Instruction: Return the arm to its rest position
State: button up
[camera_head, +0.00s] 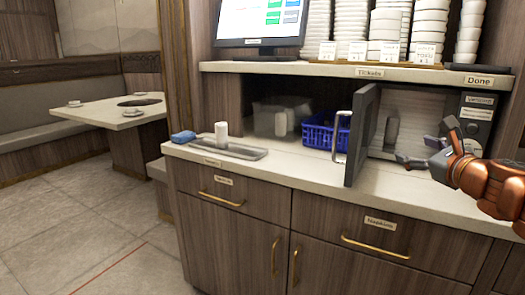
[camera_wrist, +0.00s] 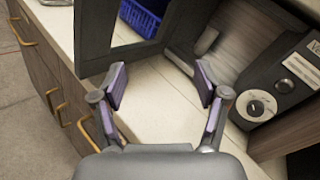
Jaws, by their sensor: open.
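My gripper (camera_head: 428,148) is at the right of the head view, above the counter in front of the open microwave (camera_head: 478,108). Its two fingers are spread with nothing between them, as the wrist view (camera_wrist: 160,88) also shows. The microwave door (camera_head: 362,135) stands swung open toward the front, with a light handle (camera_head: 341,136) on it. In the wrist view the door is beyond the left finger, and the microwave's dial (camera_wrist: 256,107) is to the right. I cannot tell whether a finger touches anything.
A blue basket (camera_head: 322,132) stands left of the door. A tray (camera_head: 232,151) with a white cup (camera_head: 221,134) and a blue sponge (camera_head: 183,137) are at the counter's left end. A shelf (camera_head: 400,72) with stacked bowls and a monitor (camera_head: 262,22) is above. The floor at left is clear.

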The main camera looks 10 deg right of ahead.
jog(key=s+a+r+n+g+y+p, duration=0.15)
jog(key=a+n+g+y+p, duration=0.45)
jog(key=a+n, duration=1.05)
jog(key=s+a+f+n+g+p, duration=0.1)
jog(key=s+a+g+p, duration=0.1)
jog(key=s+a+p, duration=0.35)
jog(key=s+a+f+n+g+p, duration=0.2)
jog(key=a, duration=0.6)
jog(key=s+a+f+n+g+h+p, duration=0.25)
jog(key=s+n+g+p, duration=0.3)
jog(key=s, duration=0.55)
jog(key=s+d+n+g+h+p, duration=0.3)
jog(key=s+d+n+h+p, duration=0.1)
jog(key=s, duration=0.9)
jog(key=d+n+p, duration=0.1)
jog(key=d+p, duration=0.1)
jog(key=d, duration=0.1)
jog(key=shift+d+r+n, duration=0.25)
jog(key=shift+n, duration=0.05)
